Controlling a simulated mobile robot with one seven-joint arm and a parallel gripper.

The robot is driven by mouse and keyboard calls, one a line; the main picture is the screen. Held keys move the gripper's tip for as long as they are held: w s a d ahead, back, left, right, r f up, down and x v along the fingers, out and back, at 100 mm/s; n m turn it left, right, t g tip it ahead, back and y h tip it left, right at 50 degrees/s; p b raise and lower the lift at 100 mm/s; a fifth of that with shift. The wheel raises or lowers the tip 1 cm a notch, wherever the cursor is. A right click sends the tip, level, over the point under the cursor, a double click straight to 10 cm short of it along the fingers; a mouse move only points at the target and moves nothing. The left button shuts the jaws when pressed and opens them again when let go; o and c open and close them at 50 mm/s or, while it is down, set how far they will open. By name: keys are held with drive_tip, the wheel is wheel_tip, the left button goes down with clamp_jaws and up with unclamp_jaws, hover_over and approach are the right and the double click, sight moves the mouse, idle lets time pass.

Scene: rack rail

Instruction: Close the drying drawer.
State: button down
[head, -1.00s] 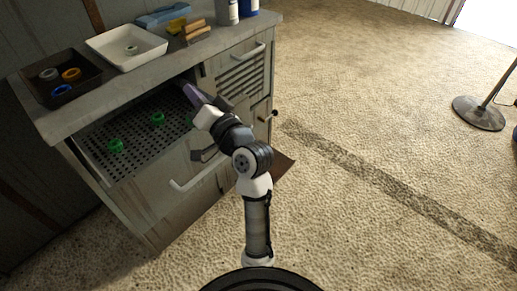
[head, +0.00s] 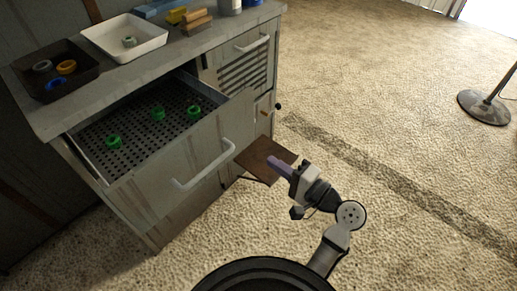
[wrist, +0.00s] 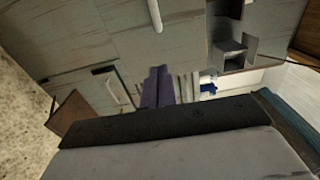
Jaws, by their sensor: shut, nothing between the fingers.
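The drying drawer (head: 150,178) is pulled out from the grey cabinet. Its perforated tray floor (head: 135,125) holds several green rings, such as one at the right (head: 193,111). A white bar handle (head: 207,166) crosses its front; a pale bar at the top of the wrist view may be a handle, but I cannot tell which. My gripper (head: 272,162) has purple fingers, shut and empty, to the right of the drawer front and apart from the handle. The fingers also show in the wrist view (wrist: 157,88), with grey cabinet surfaces beyond them.
A brown panel (head: 262,157) juts from the cabinet low beside my gripper. On the worktop are a black tray (head: 88,82) with several rings, a white tray (head: 98,28) and wooden blocks (head: 196,22). The floor at right is clear up to a stand base (head: 484,108).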

sight(184, 107)
drive_tip(key=p+x, duration=0.2)
drive_tip(key=x, duration=1.1)
drive_tip(key=shift+w+a, duration=0.2)
drive_tip(key=shift+a, duration=0.05)
drive_tip(key=x, duration=2.2)
drive_tip(key=shift+w+a+b, duration=0.15)
drive_tip(key=shift+w+b, duration=0.05)
drive_tip(key=shift+b, duration=0.1)
drive_tip(key=shift+w+a+r, duration=0.1)
drive_tip(key=shift+w+a, duration=0.25)
drive_tip(key=shift+a, duration=0.05)
drive_tip(key=shift+r, duration=0.25)
